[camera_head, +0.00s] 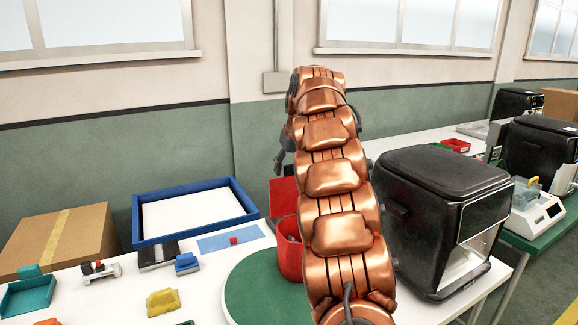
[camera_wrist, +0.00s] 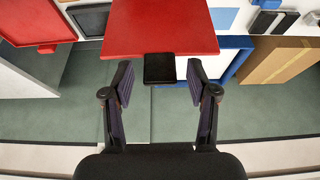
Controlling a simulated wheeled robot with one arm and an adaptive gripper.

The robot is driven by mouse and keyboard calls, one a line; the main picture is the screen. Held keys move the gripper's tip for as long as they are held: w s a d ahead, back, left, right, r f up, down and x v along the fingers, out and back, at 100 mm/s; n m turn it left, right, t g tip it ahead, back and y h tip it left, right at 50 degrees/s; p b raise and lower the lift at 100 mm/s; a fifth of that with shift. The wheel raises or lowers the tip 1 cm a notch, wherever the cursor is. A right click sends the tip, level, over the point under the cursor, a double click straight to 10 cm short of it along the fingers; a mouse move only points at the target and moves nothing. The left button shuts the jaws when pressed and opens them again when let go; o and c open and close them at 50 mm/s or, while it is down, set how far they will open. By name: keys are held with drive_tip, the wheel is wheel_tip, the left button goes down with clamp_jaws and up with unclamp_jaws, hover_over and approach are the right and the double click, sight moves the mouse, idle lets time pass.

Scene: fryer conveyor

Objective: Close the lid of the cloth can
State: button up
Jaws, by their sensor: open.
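The red cloth can (camera_head: 289,252) stands on a round green plate, partly hidden behind my arm. Its red lid (camera_head: 283,197) stands up, open, at the can's back. In the wrist view the lid (camera_wrist: 160,28) is a flat red panel with a black tab (camera_wrist: 160,68) at its edge. My gripper (camera_wrist: 160,85) is open, with one finger on each side of the tab and a gap to both. In the head view my gripper (camera_head: 283,150) shows dark above the lid, mostly hidden by my arm.
A black fryer (camera_head: 440,180) stands right of my arm. A blue-rimmed tray (camera_head: 190,236) and a cardboard box (camera_head: 62,238) are at the left. Small coloured parts, including a yellow block (camera_head: 163,302), lie at the front left. The green plate (camera_head: 252,290) has bare room.

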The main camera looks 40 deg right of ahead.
clamp_jaws()
idle(0.4)
